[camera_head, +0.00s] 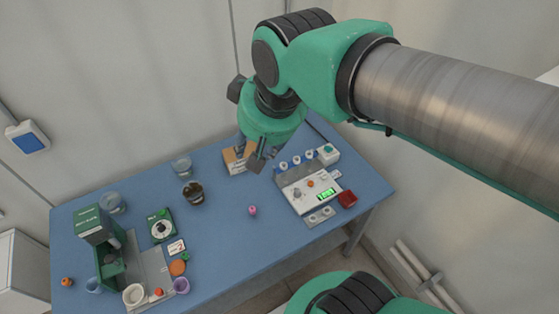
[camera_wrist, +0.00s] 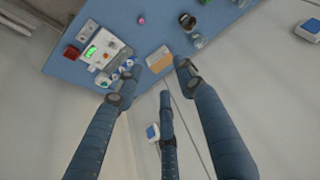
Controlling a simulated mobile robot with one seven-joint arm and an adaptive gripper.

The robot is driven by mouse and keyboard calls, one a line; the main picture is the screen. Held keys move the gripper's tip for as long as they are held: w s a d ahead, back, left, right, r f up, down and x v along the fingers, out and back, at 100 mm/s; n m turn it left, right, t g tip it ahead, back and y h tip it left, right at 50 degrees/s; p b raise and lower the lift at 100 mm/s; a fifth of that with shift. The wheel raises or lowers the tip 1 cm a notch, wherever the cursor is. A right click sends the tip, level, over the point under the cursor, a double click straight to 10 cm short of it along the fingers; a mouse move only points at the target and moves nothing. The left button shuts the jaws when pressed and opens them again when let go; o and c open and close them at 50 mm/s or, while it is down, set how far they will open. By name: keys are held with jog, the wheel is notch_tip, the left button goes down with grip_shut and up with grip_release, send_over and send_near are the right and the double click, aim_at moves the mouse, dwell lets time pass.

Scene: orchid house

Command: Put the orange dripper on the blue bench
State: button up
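The blue bench (camera_head: 225,232) stands against the wall and also shows in the wrist view (camera_wrist: 118,18). A small orange piece (camera_head: 310,183) rests on the white device with a green display; it is a small orange dot in the wrist view (camera_wrist: 107,53). It may be the orange dripper, but it is too small to tell. Another small orange piece (camera_head: 67,281) lies at the bench's left end. My gripper (camera_head: 250,153) is above the back of the bench near a cardboard box, its fingers spread and empty, as the wrist view (camera_wrist: 150,82) also shows.
The white device (camera_head: 295,197) stands at the bench's right, beside a red block (camera_head: 347,198). A cardboard box (camera_head: 233,160) is below my gripper. A pink piece (camera_head: 252,210) lies mid-bench. A green machine (camera_head: 108,260) and cups crowd the left. The front middle is clear.

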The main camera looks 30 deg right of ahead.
jog(key=s+d+f, duration=0.2)
jog(key=s, duration=0.3)
jog(key=shift+s+d+f, duration=0.15)
jog(key=shift+s+d, duration=0.1)
jog(key=shift+d, duration=0.15)
notch_tip(320, 180, down, 7)
jog(key=b, duration=0.7)
